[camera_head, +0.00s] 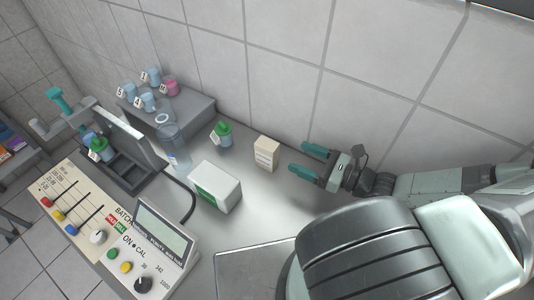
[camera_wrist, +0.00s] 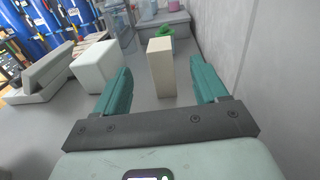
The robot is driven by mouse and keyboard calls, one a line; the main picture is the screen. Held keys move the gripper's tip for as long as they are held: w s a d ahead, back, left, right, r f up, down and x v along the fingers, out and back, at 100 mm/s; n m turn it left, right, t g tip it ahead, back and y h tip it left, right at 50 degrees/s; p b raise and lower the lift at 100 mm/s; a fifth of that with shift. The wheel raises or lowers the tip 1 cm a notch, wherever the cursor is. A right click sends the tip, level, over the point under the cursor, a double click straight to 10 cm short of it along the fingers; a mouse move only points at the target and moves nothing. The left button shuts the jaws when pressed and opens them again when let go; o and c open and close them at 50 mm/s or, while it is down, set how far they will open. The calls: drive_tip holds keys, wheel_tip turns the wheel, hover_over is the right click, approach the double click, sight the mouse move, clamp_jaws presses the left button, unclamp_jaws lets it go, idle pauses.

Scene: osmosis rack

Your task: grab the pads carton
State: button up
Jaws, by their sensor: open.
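A small beige carton (camera_head: 266,154) with printed lines stands upright on the grey bench near the wall. A larger white box (camera_head: 228,193) with a green label stands to its left. The print on both is too small to read, so I cannot tell which is the pads carton. My gripper (camera_head: 309,161) is open and empty, just right of the beige carton, fingers pointing at it. In the wrist view the beige carton (camera_wrist: 161,68) stands ahead, between the two teal fingers and beyond their tips. The white box (camera_wrist: 95,66) is outside the left finger.
A green-capped bottle (camera_head: 222,133) stands beyond the beige carton. A clear cylinder (camera_head: 173,150), a grey shelf (camera_head: 190,118) with several numbered cups, and a control panel (camera_head: 140,240) lie farther left. The tiled wall (camera_wrist: 240,45) runs close along the right in the wrist view.

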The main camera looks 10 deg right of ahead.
sight(267, 144)
drive_tip(key=shift+w+a+f+t, duration=0.2)
drive_tip(key=shift+f+t, duration=0.1)
drive_tip(key=shift+f, duration=0.15)
drive_tip(key=shift+w+a+f+m, duration=0.1)
drive_tip(key=shift+w+a+m, duration=0.1)
drive_tip(key=shift+m, duration=0.1)
drive_tip(key=x, duration=1)
drive_tip(key=shift+a+r, duration=0.25)
drive_tip(key=c, duration=1.1)
drive_tip(key=shift+o, duration=0.2)
drive_tip(key=shift+r, duration=0.1)
